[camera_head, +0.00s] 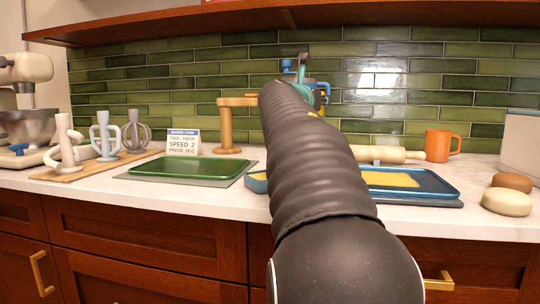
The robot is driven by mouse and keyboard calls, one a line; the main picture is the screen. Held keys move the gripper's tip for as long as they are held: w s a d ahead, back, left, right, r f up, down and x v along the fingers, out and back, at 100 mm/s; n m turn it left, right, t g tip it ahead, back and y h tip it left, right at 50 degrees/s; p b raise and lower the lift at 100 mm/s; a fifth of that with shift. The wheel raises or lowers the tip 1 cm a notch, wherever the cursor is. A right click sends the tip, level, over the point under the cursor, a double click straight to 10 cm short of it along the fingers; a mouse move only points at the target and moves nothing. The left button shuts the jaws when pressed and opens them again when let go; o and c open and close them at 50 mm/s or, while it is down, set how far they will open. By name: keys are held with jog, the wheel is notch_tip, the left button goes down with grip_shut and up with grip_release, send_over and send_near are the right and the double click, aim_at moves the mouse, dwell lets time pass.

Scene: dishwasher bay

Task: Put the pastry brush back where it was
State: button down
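My arm reaches away from me toward the back of the counter and hides most of its own end. Small teal and blue parts at its far end, around my gripper (304,72), show above and beside the dark sleeve. The fingers are too small and covered to tell open from shut. I cannot make out the pastry brush; it may be hidden behind my arm. A wooden stand (227,128) with a side arm at its top stands left of my arm, near the tiles.
A green tray (190,168) lies left, a blue tray (440,184) with a yellow sheet right. A blue dish (257,183) is partly hidden. A rolling pin (400,155), orange mug (437,146), buns (507,201), card (184,143), mixer tools (104,137) and mixer (28,100) surround them.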

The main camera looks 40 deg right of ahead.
jog(key=shift+w+a+f+b, duration=0.65)
jog(key=shift+w+a+f, duration=0.35)
jog(key=shift+w+f, duration=0.6)
jog(key=shift+w+a+f+b, duration=0.6)
jog(key=shift+w+a+f, duration=0.55)
jog(key=shift+f, duration=0.75)
jog(key=shift+w+a+f+b, duration=0.65)
jog(key=shift+w+a+f, duration=0.25)
jog(key=shift+w+f, duration=0.75)
jog(key=shift+s+f, duration=0.1)
jog(key=shift+f, duration=0.15)
jog(key=c, duration=0.9)
grip_release()
jog(key=shift+r, duration=0.15)
jog(key=v, duration=1.2)
